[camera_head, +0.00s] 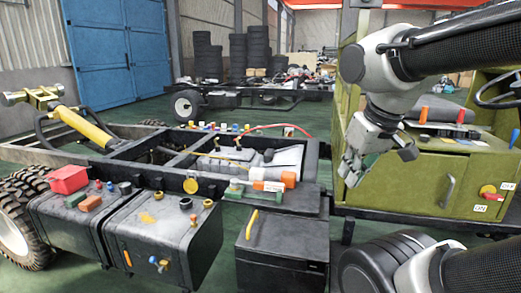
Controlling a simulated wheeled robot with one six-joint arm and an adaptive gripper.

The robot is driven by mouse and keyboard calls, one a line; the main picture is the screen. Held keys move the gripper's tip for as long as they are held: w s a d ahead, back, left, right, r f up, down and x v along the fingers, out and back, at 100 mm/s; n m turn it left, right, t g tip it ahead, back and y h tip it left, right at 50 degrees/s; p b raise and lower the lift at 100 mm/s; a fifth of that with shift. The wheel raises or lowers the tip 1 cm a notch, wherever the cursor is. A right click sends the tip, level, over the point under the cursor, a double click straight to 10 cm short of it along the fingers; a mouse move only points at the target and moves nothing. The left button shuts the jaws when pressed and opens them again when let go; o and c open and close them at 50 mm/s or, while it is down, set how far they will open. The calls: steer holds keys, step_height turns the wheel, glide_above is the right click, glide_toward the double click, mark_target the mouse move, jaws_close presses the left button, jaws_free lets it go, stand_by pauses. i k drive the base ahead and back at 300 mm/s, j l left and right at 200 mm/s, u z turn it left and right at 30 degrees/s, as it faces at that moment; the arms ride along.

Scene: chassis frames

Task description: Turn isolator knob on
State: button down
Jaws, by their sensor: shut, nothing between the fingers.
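The isolator knob (488,190) is red and sits at the lower right of the green cab's front panel (425,180), with yellow beside it. A white ON label (480,208) is below it and an OFF label (507,185) is to its upper right. The knob is too small for me to read its exact angle. My gripper (349,174) hangs left of the panel, pointing down, with its fingers shut and empty. It is well apart from the knob.
A handle (448,190) stands out from the panel left of the knob. The chassis with black tanks (150,235) and a black box (283,250) fills the left and middle.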

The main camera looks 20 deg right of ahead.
mark_target(487, 194)
steer(key=z, duration=2.05)
steer(key=i+j+u, duration=0.15)
steer(key=u, duration=0.15)
steer(key=i+j+u, duration=0.15)
steer(key=u, duration=0.2)
